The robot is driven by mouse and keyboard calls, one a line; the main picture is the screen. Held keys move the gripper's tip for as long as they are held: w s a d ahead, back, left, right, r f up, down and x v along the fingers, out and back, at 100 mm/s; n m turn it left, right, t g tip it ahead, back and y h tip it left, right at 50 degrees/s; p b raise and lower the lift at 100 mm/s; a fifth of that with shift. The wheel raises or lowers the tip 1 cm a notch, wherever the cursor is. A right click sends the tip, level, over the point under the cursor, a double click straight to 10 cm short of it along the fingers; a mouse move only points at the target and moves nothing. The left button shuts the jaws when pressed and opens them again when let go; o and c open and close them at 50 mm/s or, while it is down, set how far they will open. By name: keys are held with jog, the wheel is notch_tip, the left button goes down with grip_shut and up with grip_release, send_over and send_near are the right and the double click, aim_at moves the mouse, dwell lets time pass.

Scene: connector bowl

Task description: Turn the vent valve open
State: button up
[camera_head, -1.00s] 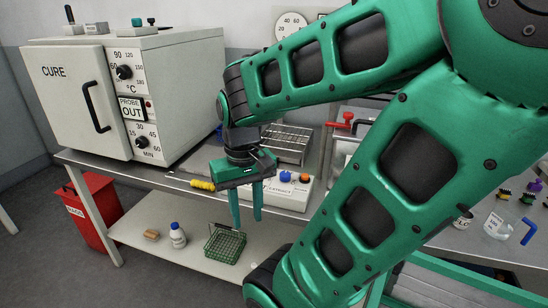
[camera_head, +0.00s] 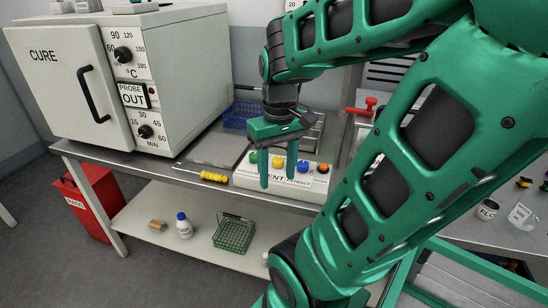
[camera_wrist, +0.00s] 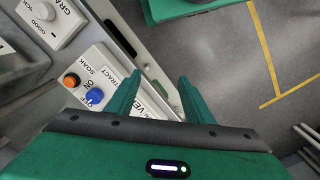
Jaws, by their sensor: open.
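A white control box (camera_head: 246,179) stands at the front edge of the bench, with lettering that reads VENT and EXTRACT, partly covered by my fingers. On it are a green knob (camera_head: 252,160), a yellow knob (camera_head: 277,162), a blue knob (camera_head: 303,166) and an orange knob (camera_head: 323,168). I cannot tell which part is the vent valve. My gripper (camera_head: 277,183) is open and empty, pointing down in front of the box around the VENT lettering. In the wrist view the fingertips (camera_wrist: 160,78) lie apart over the box's front edge, and the blue knob (camera_wrist: 95,97) shows left of them.
A CURE oven (camera_head: 180,80) stands at the left. A yellow-handled tool (camera_head: 213,177) lies on the bench edge beside the box. A blue basket (camera_head: 240,113) and a red handle (camera_head: 365,106) are behind. A green basket (camera_head: 233,233) and a bottle (camera_head: 184,226) stand on the lower shelf.

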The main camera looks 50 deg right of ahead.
aim_at(279, 159)
jog(key=w+d+r+n, duration=0.3)
jog(key=w+d+n, duration=0.7)
jog(key=d, duration=0.4)
jog(key=shift+m, duration=0.6)
jog(key=f, duration=1)
jog(key=shift+w+d+f, duration=0.15)
jog(key=shift+w+f, duration=0.2)
jog(key=shift+f, duration=0.05)
